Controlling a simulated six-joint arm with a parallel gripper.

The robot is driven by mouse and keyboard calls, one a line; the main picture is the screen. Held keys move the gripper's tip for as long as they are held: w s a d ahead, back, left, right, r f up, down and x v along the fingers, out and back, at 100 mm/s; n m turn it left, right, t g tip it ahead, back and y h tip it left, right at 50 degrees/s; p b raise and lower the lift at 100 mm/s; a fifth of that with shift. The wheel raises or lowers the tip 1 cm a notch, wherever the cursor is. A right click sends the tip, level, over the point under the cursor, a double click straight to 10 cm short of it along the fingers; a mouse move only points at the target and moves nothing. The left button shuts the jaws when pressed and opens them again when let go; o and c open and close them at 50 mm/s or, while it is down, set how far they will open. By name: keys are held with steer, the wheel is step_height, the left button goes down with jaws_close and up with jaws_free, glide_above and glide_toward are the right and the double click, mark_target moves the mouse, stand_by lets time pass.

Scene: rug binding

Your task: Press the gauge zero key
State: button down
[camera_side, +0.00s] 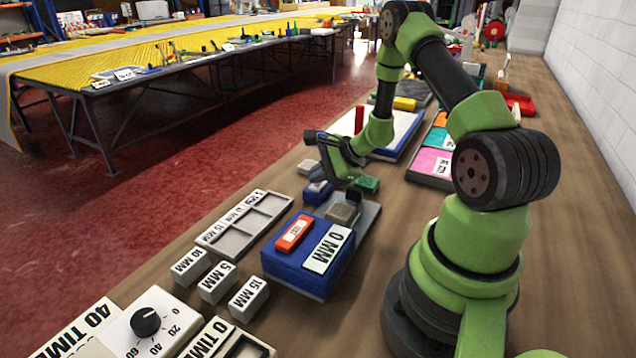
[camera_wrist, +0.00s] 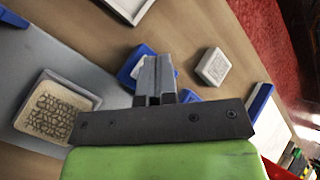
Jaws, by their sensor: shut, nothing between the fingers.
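The gauge (camera_side: 305,268) is a blue box with a red-orange panel and a "0 MM" plate on top. A grey plate behind it bears a square beige block (camera_side: 342,213); the block shows in the wrist view (camera_wrist: 52,112) with a patterned top. A small blue block (camera_side: 317,193) stands just beyond; no marking on it is readable, so I cannot tell whether it is the zero key. My gripper (camera_side: 328,177) is shut and empty, low near this block. In the wrist view, the fingers (camera_wrist: 155,75) partly cover blue parts (camera_wrist: 130,68); contact cannot be told.
A pale grey block (camera_side: 308,167) and a green block (camera_side: 366,184) stand close to my gripper. A sectioned tray (camera_side: 262,212), blocks marked 10, 5 and 15 MM (camera_side: 217,282) and a timer dial (camera_side: 146,322) lie nearer the camera. A white wall bounds the right.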

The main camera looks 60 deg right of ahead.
mark_target(318, 186)
steer(key=shift+r, duration=0.85)
steer(key=shift+r, duration=0.1)
steer(key=shift+r, duration=2.35)
